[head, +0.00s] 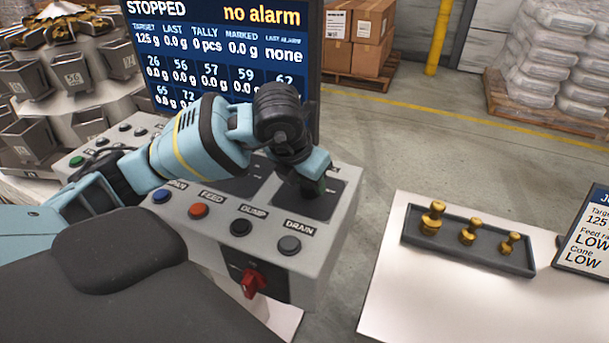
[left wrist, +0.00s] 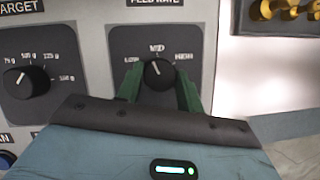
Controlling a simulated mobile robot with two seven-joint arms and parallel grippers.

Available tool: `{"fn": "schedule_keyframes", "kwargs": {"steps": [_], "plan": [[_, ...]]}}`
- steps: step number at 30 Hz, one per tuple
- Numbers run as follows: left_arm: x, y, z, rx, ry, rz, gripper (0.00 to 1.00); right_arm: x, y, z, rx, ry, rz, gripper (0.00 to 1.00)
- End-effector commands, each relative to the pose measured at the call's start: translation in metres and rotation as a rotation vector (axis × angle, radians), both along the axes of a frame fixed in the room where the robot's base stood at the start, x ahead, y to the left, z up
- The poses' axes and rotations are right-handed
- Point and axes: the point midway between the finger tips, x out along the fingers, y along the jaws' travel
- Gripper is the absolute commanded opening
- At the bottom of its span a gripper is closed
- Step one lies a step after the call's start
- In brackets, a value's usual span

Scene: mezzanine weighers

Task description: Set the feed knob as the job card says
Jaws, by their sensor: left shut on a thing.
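The feed rate knob (left wrist: 158,76) is a black round knob on a dark plate marked LOW, MID and HIGH in the left wrist view. Its pale pointer points up near MID, leaning slightly to the left. My left gripper (head: 312,188) is over the right end of the grey control panel. Its green fingers (left wrist: 158,92) are shut on the knob, one on each side. In the head view the hand hides the knob. The job card (head: 588,235), cut off at the right edge, reads target 125, feed rate LOW and cone LOW. My right gripper is out of view.
The target knob (left wrist: 27,80) is left of the feed knob. Buttons including DRAIN (head: 289,245) and a red switch (head: 250,282) are on the panel's front. The screen (head: 215,45) reads STOPPED, no alarm. A tray (head: 470,256) of brass weights lies on the white table.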

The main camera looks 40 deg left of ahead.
Motion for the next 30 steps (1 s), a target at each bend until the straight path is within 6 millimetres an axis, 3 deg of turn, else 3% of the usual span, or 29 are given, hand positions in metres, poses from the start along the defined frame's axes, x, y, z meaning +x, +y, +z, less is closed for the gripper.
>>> {"fn": "schedule_keyframes", "kwargs": {"steps": [15,30], "plan": [[0.001,-0.003,0.004,-0.002,-0.003,0.452,0.14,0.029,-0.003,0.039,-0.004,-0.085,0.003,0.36],[0.001,-0.004,0.001,-0.002,0.000,0.648,0.14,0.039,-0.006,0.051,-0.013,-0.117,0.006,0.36]]}}
